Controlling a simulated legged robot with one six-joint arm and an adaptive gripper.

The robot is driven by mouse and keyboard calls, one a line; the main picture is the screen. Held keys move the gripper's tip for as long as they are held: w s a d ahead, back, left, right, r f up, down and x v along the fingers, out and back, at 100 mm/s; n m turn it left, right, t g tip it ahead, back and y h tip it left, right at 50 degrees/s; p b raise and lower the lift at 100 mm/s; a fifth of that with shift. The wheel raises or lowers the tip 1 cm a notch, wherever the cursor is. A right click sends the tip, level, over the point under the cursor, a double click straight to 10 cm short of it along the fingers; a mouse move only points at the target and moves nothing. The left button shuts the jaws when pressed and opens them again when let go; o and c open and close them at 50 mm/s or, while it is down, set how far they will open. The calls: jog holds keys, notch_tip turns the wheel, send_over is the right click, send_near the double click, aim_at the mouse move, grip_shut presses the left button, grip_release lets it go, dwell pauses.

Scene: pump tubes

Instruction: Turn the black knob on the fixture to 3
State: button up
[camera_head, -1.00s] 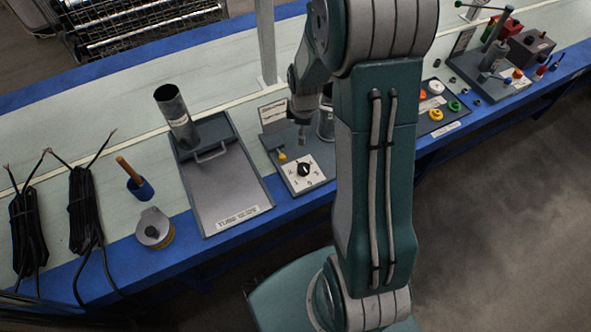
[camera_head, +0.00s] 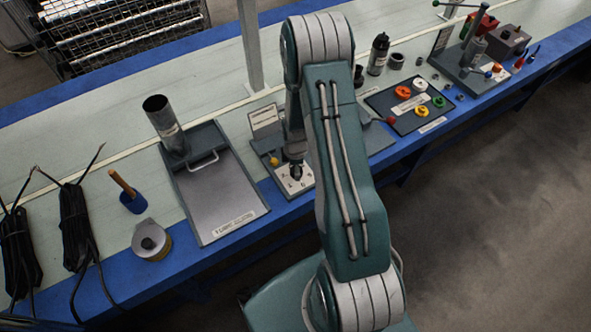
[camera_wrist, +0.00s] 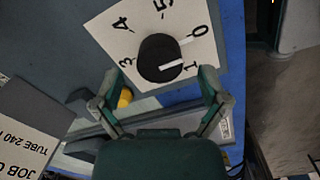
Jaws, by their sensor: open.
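The black knob (camera_wrist: 160,57) sits on a white square dial plate (camera_wrist: 104,30) with numbers around it. In the wrist view its white pointer bar faces right, between 0 and 1 and nearer the 1. The 3 is on the left side of the dial; I do not see the 2. My gripper (camera_wrist: 160,73) is open, its two fingers spread to the left and right of the knob, with no contact visible.
A yellow knob (camera_wrist: 125,97) is near the left finger in the wrist view. The fixture's upright sign (camera_head: 264,116) stands behind the dial. A grey tray with a metal tube (camera_head: 218,190) lies to the left, and a board of coloured parts (camera_head: 411,106) to the right.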

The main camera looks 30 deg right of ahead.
jog(key=shift+d+f, duration=0.15)
jog(key=shift+f, duration=0.7)
jog(key=c, duration=1.2)
jog(key=shift+o, duration=0.2)
